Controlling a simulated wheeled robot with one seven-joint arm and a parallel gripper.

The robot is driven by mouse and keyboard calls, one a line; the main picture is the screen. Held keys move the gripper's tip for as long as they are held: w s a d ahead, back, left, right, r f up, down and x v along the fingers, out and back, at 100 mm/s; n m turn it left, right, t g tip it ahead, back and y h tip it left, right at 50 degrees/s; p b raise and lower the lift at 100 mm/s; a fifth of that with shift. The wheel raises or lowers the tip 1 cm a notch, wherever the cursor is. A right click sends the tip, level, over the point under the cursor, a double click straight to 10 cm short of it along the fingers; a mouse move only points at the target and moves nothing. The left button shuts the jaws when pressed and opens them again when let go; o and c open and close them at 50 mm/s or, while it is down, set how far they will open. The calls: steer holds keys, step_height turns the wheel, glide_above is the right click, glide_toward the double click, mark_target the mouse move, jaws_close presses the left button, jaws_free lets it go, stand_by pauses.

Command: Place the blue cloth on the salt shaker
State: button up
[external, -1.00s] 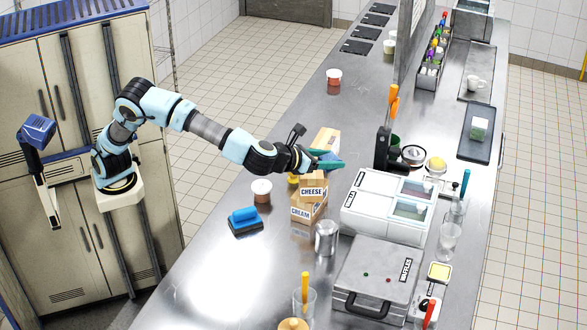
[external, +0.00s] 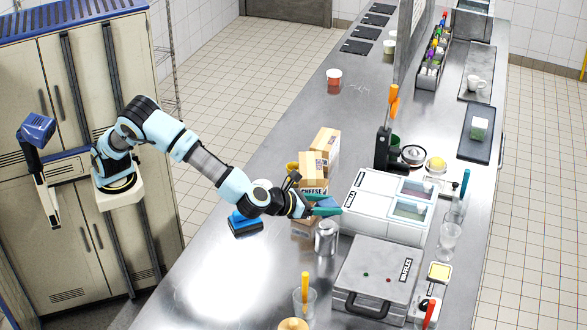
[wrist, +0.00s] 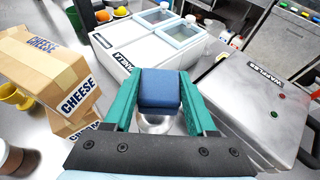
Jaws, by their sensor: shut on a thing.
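The blue cloth (wrist: 160,92) is a folded block held between the teal fingers of my gripper (wrist: 160,76). In the external view my gripper (external: 326,207) is above and just behind the silvery metal shaker (external: 326,240), which looks like the salt shaker. In the wrist view the shaker's rounded metal body (wrist: 155,124) shows below the cloth, partly hidden by it. The cloth appears raised above the shaker; I cannot tell whether they touch.
Stacked cheese boxes (wrist: 75,92) stand close on the left of my gripper. A white machine (external: 385,207) and a waffle maker (external: 375,272) stand to the right. A blue brush (external: 244,226) lies left of the shaker. A glass with an orange tool (external: 305,300) stands nearer the camera.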

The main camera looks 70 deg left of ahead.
mark_target(327, 224)
steer(key=shift+f, duration=2.2)
steer(key=shift+f, duration=0.2)
steer(key=o, duration=1.4)
steer(key=shift+c, duration=0.2)
steer(key=shift+r, duration=0.15)
steer(key=shift+s+r, duration=0.1)
steer(key=shift+s, duration=0.05)
steer(key=b+v, duration=0.1)
steer(key=v, duration=1)
steer(key=shift+s+r+b, duration=0.2)
steer(key=shift+s+b, duration=0.1)
steer(key=shift+b, duration=0.1)
